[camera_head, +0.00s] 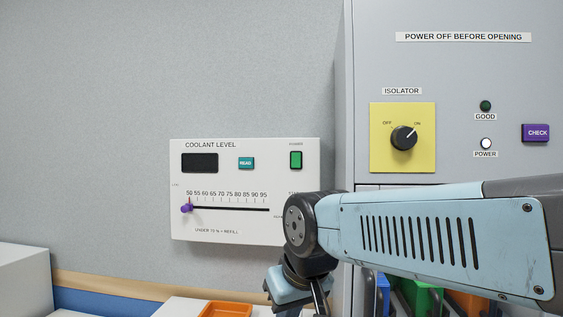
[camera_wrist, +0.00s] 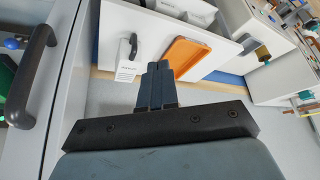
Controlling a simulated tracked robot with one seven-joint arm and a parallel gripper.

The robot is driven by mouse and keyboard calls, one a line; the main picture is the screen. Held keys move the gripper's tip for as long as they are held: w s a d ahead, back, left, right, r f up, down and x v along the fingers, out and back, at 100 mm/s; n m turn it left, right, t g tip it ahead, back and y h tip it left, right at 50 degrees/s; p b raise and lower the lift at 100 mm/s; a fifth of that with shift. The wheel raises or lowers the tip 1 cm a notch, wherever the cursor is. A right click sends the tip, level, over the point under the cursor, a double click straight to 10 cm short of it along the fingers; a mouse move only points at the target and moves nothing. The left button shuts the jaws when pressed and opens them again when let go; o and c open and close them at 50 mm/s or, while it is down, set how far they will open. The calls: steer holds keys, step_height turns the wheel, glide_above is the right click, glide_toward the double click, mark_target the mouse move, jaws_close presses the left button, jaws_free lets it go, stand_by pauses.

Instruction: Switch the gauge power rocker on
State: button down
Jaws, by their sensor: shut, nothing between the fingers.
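The coolant level gauge panel (camera_head: 230,229) is a white plate on the grey wall in the head view. Its green power rocker (camera_head: 296,160) sits at the upper right under a small label; I cannot tell which way it is tipped. The gauge display (camera_head: 200,163) is dark. A teal READ button (camera_head: 246,163) and a slider with a purple knob (camera_head: 187,208) at its low end are also on the panel. My arm crosses in front of the panel's lower right corner. My gripper (camera_wrist: 157,66) is shut and empty in the wrist view, pointing away from the panel.
A grey cabinet stands right of the gauge with an isolator knob (camera_head: 404,137) on a yellow plate, a purple CHECK button (camera_head: 535,133) and two lamps. An orange tray (camera_wrist: 187,57) lies on a white surface. A dark cabinet handle (camera_wrist: 33,75) juts out at left in the wrist view.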

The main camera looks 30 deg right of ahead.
mark_target(294, 160)
steer(key=w+d+r+n+h, duration=0.1)
steer(key=w+d+r+n, duration=0.2)
steer(key=w+r, duration=0.5)
steer(key=w+d+r+n+t+h, duration=0.1)
steer(key=w+d+r+n, duration=0.3)
steer(key=r, duration=0.9)
steer(key=w+d+r+n+t+h, duration=0.1)
steer(key=w+d+r+n+h, duration=0.2)
steer(key=w+d+r, duration=0.4)
steer(key=w+r+n, duration=0.1)
steer(key=w+r, duration=0.3)
steer(key=w, duration=0.1)
steer(key=shift+w+d+r, duration=0.15)
steer(key=shift+w+r, duration=0.1)
steer(key=shift+w, duration=0.05)
steer(key=x, duration=0.8)
steer(key=w+r+x, duration=0.1)
steer(key=x, duration=0.3)
steer(key=shift+w+d, duration=0.1)
steer(key=shift+d, duration=0.3)
steer(key=shift+w+d, duration=0.4)
steer(key=shift+w, duration=0.15)
